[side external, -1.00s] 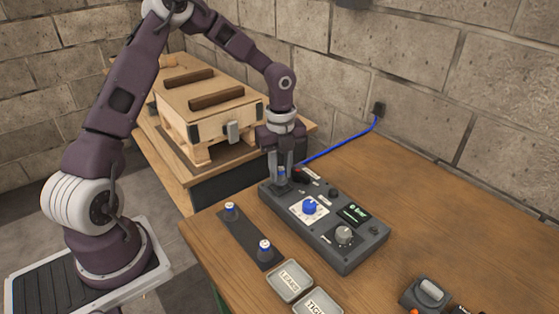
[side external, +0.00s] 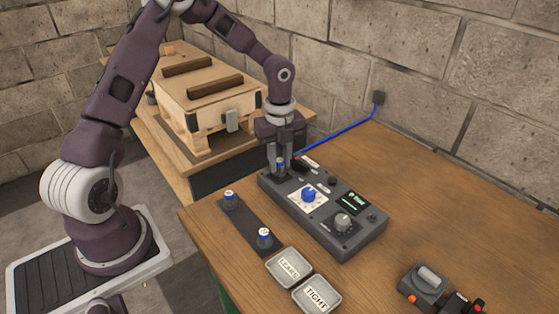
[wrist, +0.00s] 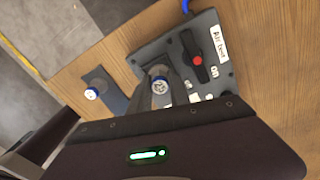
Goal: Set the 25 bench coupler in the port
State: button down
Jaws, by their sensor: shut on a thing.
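My gripper (side external: 281,167) points straight down over the left end of the dark grey test box (side external: 335,222). It is shut on a blue and white coupler (wrist: 160,86), which shows between the fingers in the wrist view; its number is too small to read surely. The coupler stands upright at the box's port end. The fingers hide the port, and I cannot tell whether the coupler is fully seated. Two similar couplers stand on a dark strip (side external: 247,218) left of the box: a far one (side external: 229,196) and a near one (side external: 264,234).
The box carries a blue knob (side external: 309,193), a grey knob (side external: 343,222), a small screen (side external: 353,203) and a red-centred black lever (wrist: 196,60). Trays marked LEAKS (side external: 289,267) and TIGHT (side external: 317,295) lie in front. A blue hose (side external: 340,136) runs to the wall.

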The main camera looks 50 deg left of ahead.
jog(key=shift+f, duration=0.6)
dwell(0.7)
jog(key=c, duration=1.1)
grip_release()
jog(key=shift+c, duration=0.2)
jog(key=shift+o, duration=0.4)
jog(key=o, duration=0.4)
jog(key=shift+r, duration=0.1)
jog(key=shift+r, duration=3.45)
